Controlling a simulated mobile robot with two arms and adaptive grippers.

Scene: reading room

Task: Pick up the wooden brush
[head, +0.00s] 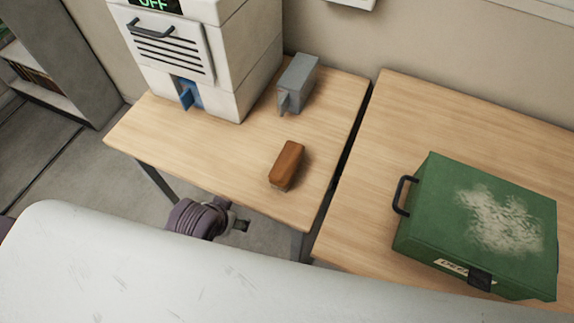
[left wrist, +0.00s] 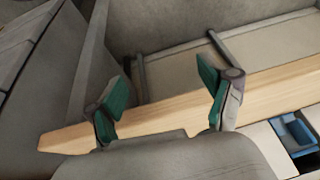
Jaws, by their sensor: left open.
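The wooden brush (head: 287,165) is a small reddish-brown block. It lies on the left wooden table (head: 230,170), near its front right part, in the head view. My left gripper (head: 240,225) shows just in front of that table's front edge, below and left of the brush and apart from it. In the left wrist view my left gripper (left wrist: 165,98) is open and empty, with green-padded fingers in front of the table edge. The brush is not seen in the left wrist view. My right gripper is not in view.
A white cabinet (head: 245,60) with a blue part (head: 188,94) stands at the back of the left table. A grey metal box (head: 298,85) stands beside it. A green case (head: 475,225) rests on the right table (head: 375,200). A narrow gap separates the tables.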

